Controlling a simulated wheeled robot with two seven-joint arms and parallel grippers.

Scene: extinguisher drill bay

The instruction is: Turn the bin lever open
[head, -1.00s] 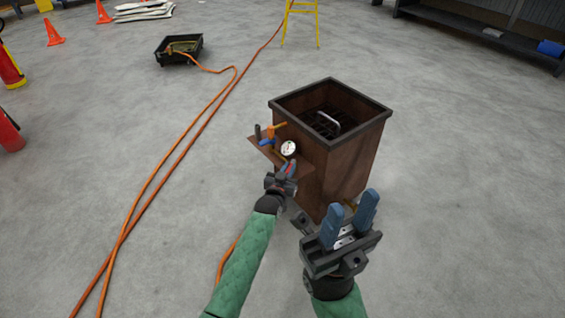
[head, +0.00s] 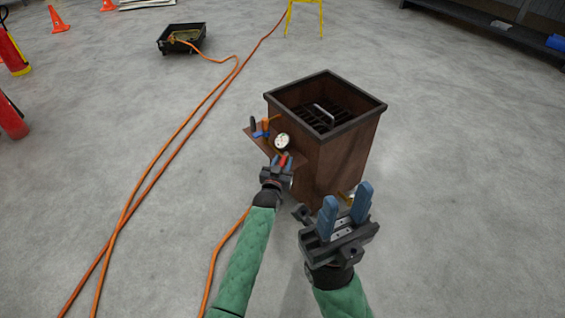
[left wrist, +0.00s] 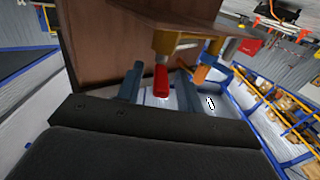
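The brown bin (head: 338,165) with a dark rim stands on the floor. A small side panel on its left carries a round white gauge (head: 282,141) and orange and blue fittings (head: 262,128). A red lever handle (left wrist: 161,82) hangs from a brass valve (left wrist: 178,42) in the left wrist view. My left gripper (head: 282,163) is at the panel, below the gauge. Its fingers (left wrist: 158,88) are apart, one on each side of the red handle, with gaps visible. My right gripper (head: 344,206) is open and empty in front of the bin.
An orange hose (head: 178,142) runs along the floor to the left. A black tray (head: 182,38), red extinguishers (head: 12,118), cones (head: 57,20) and a yellow stand (head: 304,15) are farther off. The floor right of the bin is clear.

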